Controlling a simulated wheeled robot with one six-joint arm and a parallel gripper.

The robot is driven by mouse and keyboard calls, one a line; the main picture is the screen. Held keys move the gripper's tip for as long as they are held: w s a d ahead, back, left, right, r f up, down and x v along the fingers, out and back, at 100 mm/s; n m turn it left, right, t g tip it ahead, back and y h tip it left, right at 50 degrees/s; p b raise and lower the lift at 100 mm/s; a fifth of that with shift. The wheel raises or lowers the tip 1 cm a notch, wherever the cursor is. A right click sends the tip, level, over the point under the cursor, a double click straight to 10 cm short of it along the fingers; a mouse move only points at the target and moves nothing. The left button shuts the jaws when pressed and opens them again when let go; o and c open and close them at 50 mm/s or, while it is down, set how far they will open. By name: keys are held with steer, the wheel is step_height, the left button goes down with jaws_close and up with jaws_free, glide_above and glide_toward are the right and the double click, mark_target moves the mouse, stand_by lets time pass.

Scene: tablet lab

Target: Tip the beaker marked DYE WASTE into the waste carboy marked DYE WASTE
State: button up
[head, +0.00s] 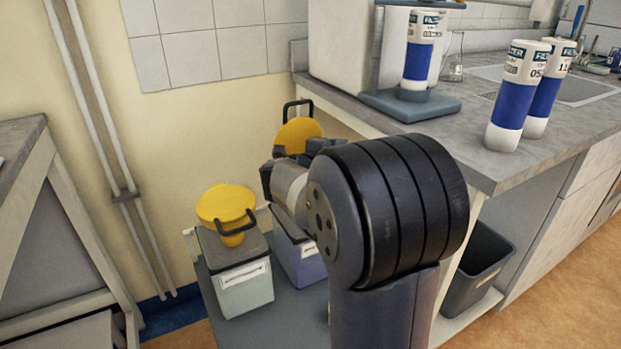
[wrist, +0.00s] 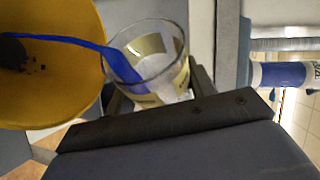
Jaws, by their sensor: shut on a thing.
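My gripper (wrist: 165,100) is shut on a clear glass beaker (wrist: 174,52), seen in the wrist view. The beaker is tilted, and a stream of blue liquid (wrist: 75,41) runs from its lip into a yellow funnel (wrist: 75,90). The stream reaches the funnel's dark opening. In the head view my gripper (head: 275,180) is by the rear yellow funnel (head: 298,132), above a bluish carboy (head: 302,262); my arm hides part of both and the beaker. A pale-green carboy (head: 247,290) with its own yellow funnel (head: 226,203) stands to the left.
The carboys stand on a low grey tray (head: 215,325). A counter (head: 465,150) at right holds blue-banded bottles (head: 515,100) and a stand (head: 410,106). A dark bin (head: 478,270) sits beneath. A bench frame (head: 50,230) is at left.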

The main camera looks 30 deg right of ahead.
steer(key=shift+w+a+r+n+p, duration=0.15)
steer(key=shift+r+n+p, duration=0.2)
steer(key=shift+p, duration=0.2)
